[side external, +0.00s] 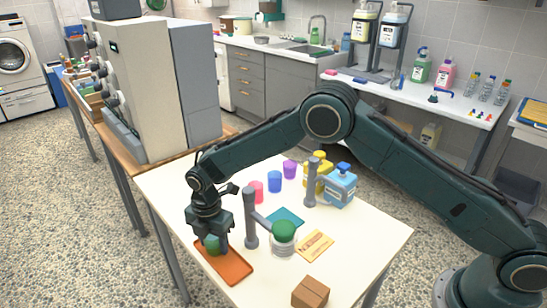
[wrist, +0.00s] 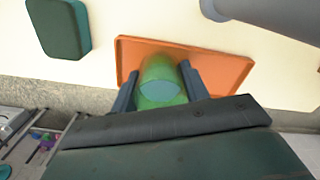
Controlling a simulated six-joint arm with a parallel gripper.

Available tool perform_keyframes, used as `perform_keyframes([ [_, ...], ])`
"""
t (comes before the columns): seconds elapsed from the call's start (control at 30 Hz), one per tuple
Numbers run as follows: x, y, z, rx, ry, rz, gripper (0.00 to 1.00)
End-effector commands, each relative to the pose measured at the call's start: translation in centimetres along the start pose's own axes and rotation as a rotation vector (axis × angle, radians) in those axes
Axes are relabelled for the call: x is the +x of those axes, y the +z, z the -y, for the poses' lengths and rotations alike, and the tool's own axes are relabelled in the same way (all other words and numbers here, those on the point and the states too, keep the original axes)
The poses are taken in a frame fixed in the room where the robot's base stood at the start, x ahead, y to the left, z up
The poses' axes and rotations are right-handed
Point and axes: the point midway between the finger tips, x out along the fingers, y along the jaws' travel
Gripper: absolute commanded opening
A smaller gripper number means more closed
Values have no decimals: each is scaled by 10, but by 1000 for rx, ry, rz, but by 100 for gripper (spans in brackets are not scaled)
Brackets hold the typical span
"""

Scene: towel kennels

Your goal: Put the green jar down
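The green jar (side external: 211,244) is between the fingers of my gripper (side external: 210,240), over the left part of the orange tray (side external: 232,270) at the table's near left corner. In the wrist view the green jar (wrist: 160,70) shows as a rounded green cylinder, with the gripper (wrist: 160,88) fingers close on both sides of it. The orange tray (wrist: 225,70) lies beneath it. My gripper looks shut on the jar. The jar's underside is hidden, so I cannot tell whether it touches the tray.
A grey post (side external: 250,222) and a clear jar with a green lid (side external: 284,238) stand right of the tray. A cardboard box (side external: 310,292) sits at the front edge. The right side of the tabletop is clear.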

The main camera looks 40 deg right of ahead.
Motion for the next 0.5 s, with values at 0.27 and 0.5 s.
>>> perform_keyframes([
  [0.27, 0, 0, 0, 0, 0, 0, 66],
  [0.5, -3, 0, 0, 0, 0, 0, 66],
])
